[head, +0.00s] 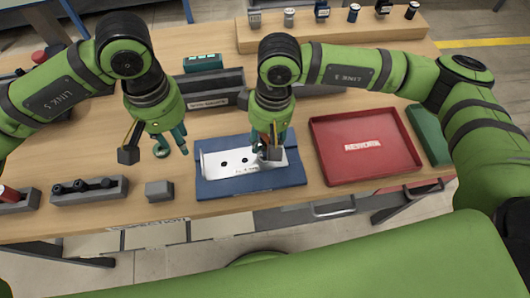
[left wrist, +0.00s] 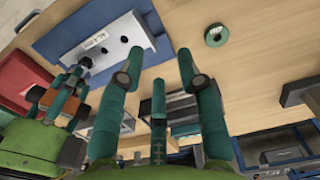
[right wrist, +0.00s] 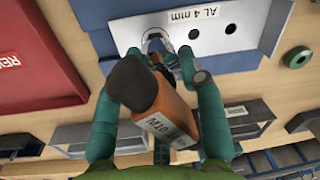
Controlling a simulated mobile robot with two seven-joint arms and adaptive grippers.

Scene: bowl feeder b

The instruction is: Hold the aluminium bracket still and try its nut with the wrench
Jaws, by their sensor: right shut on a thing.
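The aluminium bracket (head: 222,163), a pale plate with dark holes, lies on the blue mat (head: 250,187). Its label reads "AL 4 mm" in the right wrist view (right wrist: 205,38). My right gripper (head: 272,138) is shut on the wrench (right wrist: 172,118), which has an orange block marked M10 and a dark end. The wrench's metal head is at the bracket's labelled end, by the nut; I cannot tell whether it is seated around it. My left gripper (head: 172,144) is open and empty, left of the mat and apart from the bracket; its spread fingers show in the left wrist view (left wrist: 160,62).
A green ring (left wrist: 216,35) lies on the table near my left gripper. A red REWORK tray (head: 325,158) is right of the mat. A grey block (head: 159,191) and a grey rack (head: 90,197) stand front left. Dark bins (head: 215,82) stand behind.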

